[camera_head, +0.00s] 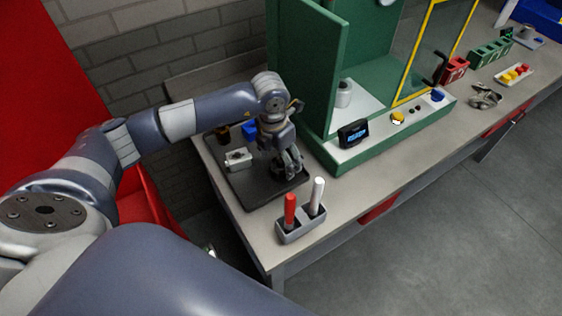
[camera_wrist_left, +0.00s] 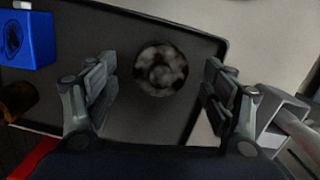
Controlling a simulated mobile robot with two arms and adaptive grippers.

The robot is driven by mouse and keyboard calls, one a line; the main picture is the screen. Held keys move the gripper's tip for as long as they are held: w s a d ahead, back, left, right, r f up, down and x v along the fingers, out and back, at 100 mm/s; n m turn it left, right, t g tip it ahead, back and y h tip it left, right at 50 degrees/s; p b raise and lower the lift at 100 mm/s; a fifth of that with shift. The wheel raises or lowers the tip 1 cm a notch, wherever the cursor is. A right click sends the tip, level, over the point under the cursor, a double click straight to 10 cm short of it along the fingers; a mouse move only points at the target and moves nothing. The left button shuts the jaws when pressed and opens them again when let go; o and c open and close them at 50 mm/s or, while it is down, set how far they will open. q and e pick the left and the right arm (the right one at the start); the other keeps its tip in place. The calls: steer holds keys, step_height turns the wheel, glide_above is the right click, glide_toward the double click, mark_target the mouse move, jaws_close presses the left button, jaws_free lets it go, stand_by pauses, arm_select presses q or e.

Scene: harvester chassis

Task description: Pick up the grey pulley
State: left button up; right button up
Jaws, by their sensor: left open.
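The grey pulley (camera_wrist_left: 160,69) is a round, mottled dark grey piece with a raised hub, lying on the dark tray (camera_wrist_left: 205,48) in the left wrist view. My left gripper (camera_wrist_left: 158,90) is open, one finger to each side of the pulley, with gaps between the fingers and it. In the head view my left gripper (camera_head: 289,168) points down over the right part of the tray (camera_head: 245,197) and hides most or all of the pulley. I cannot tell the exact height of the fingertips. My right gripper is not in view.
A light grey block (camera_head: 238,160), a blue block (camera_wrist_left: 27,39) and a dark brown round part (camera_wrist_left: 17,99) share the tray. A holder (camera_head: 301,229) with red and white sticks stands near the front edge. A green machine (camera_head: 345,148) stands right of the tray.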

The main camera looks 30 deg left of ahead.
arm_select(q)
steer(key=shift+w+f, duration=0.1)
steer(key=shift+f, duration=0.75)
steer(key=c, duration=1.5)
steer(key=shift+r, duration=0.1)
